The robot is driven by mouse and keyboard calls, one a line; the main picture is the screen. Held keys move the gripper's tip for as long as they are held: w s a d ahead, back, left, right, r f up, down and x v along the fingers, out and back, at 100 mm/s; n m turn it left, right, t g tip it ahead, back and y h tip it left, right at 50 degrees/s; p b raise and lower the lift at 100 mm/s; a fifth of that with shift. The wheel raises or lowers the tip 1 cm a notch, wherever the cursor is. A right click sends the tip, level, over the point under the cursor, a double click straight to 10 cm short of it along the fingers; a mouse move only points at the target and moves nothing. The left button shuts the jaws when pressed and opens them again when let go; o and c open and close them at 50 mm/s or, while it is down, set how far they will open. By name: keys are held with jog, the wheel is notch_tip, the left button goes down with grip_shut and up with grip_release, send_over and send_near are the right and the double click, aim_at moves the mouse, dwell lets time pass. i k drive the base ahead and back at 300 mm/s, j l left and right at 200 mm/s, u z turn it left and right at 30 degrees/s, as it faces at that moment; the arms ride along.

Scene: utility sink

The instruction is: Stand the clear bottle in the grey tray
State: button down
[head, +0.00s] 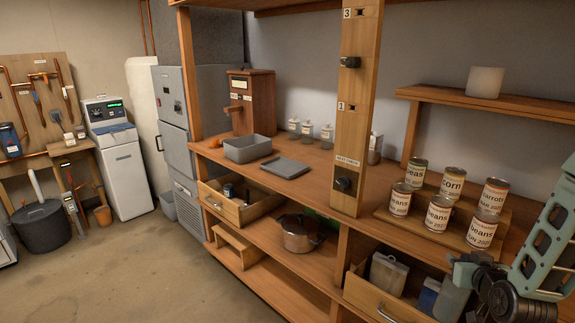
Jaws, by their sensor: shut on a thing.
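My gripper (468,268) is at the lower right, in front of the open lower drawer. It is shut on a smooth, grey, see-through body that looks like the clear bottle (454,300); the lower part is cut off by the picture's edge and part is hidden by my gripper. The shallow grey tray (285,167) lies flat on the wooden counter, left of the upright post and far from my gripper. It looks empty. A deeper grey bin (248,149) stands just left of the tray.
Small labelled jars (307,132) stand behind the tray. Several cans (438,213) stand on a board right of the post (351,120). An open drawer (240,207) sticks out below the tray. A pot (299,233) sits on the lower shelf.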

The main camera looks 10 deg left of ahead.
aim_at(285, 168)
jog(key=i+j, duration=0.15)
jog(key=j, duration=0.2)
jog(key=i+j, duration=0.15)
jog(key=j, duration=0.2)
jog(key=i+j, duration=0.1)
jog(key=j, duration=0.25)
jog(key=i+j, duration=0.15)
jog(key=j, duration=0.2)
jog(key=i+j, duration=0.15)
jog(key=j, duration=0.2)
